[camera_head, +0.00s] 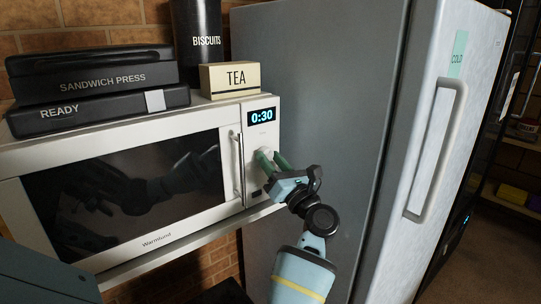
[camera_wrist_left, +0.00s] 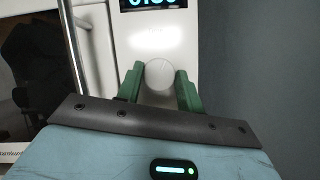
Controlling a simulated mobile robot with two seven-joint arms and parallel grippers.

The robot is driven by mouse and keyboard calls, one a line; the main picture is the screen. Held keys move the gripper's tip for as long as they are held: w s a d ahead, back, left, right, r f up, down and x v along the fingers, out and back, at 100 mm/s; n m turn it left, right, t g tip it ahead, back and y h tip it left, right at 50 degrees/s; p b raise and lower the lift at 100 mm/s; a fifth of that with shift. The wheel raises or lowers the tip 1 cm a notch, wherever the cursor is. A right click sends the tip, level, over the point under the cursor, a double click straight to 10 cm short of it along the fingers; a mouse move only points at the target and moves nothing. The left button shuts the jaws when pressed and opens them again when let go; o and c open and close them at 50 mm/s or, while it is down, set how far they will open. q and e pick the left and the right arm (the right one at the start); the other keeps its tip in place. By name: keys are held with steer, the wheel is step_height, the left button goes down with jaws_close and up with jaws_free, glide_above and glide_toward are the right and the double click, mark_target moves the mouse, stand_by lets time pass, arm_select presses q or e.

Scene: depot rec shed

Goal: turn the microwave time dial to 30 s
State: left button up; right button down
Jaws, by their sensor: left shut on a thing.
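The white microwave (camera_head: 130,251) stands on a shelf with its door closed. Its blue display (camera_head: 262,116) reads 0:30. The round pale time dial (camera_wrist_left: 159,75) sits on the control panel below the display, between the green fingers of my left gripper (camera_wrist_left: 159,90). In the head view my left gripper (camera_head: 271,160) is at the panel, its fingers shut on the dial from both sides and partly hiding it. The top of the display's digits is cut off in the left wrist view. My right gripper is not in view.
A yellow-cream TEA box (camera_head: 230,80), a black BISCUITS canister (camera_head: 199,35) and a dark sandwich press (camera_head: 95,82) stand on the microwave. The vertical door handle (camera_head: 239,165) is just left of the dial. A large grey fridge (camera_head: 320,90) stands close on the right.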

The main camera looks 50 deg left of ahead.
arm_select(q)
steer(key=shift+m, duration=0.4)
steer(key=o, duration=1)
steer(key=shift+d+f, duration=0.3)
steer(key=shift+d, duration=0.15)
steer(key=b+v, duration=0.1)
steer(key=v, duration=0.5)
steer(key=shift+s+d+b, duration=0.2)
steer(key=shift+d+b, duration=0.1)
steer(key=shift+d, duration=0.05)
